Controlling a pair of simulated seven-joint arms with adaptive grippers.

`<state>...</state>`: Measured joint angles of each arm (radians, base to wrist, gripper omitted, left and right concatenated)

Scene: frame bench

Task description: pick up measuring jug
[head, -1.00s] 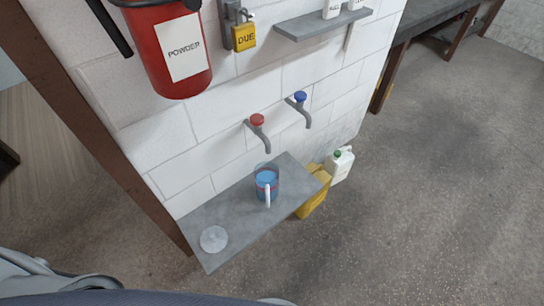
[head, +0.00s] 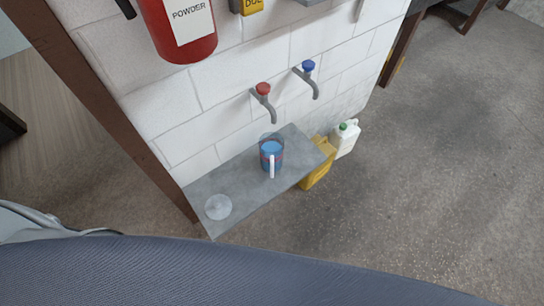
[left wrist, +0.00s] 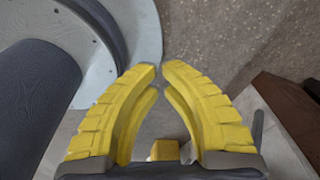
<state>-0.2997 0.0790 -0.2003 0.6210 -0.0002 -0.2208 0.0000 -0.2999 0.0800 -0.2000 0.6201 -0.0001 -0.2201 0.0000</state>
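The measuring jug (head: 265,160) stands upright on the grey shelf (head: 242,190) in the head view. It looks see-through at the rim and blue lower down, with some red marks. Its pale handle faces me. Nothing of mine touches it. My left gripper (left wrist: 159,70) shows only in the left wrist view. Its yellow fingers curve in until their tips almost meet, with nothing held between them. The jug cannot be made out in that view. My right gripper is in neither view.
A red-topped tap (head: 263,95) and a blue-topped tap (head: 309,75) stick out from the tiled wall above the shelf. A clear round disc (head: 218,207) lies at the shelf's near left. Yellow (head: 319,168) and white (head: 345,137) canisters stand beyond its right end.

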